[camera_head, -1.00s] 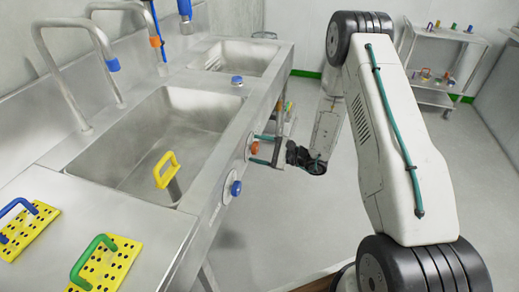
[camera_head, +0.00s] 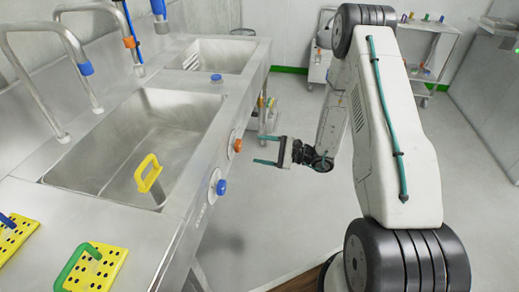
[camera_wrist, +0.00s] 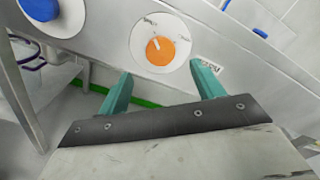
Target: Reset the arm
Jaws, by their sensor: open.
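My gripper (camera_head: 266,150) is open and empty, with two teal fingers held in the air to the right of the sink unit's front panel. The fingers also show in the wrist view (camera_wrist: 158,85), pointing toward the panel. An orange knob (camera_wrist: 160,50) on a white dial lies ahead of and between the fingertips. That orange knob shows in the head view (camera_head: 238,145) too, left of the gripper and apart from it. My white arm stretches across the right half of the head view.
The steel sink unit (camera_head: 190,185) fills the left, with blue knobs (camera_head: 221,187) and a yellow-handled item (camera_head: 149,173) in the near basin. Yellow perforated plates (camera_head: 107,270) lie on the counter. A shelf cart (camera_head: 432,50) stands at the back right. The grey floor (camera_head: 290,210) is clear.

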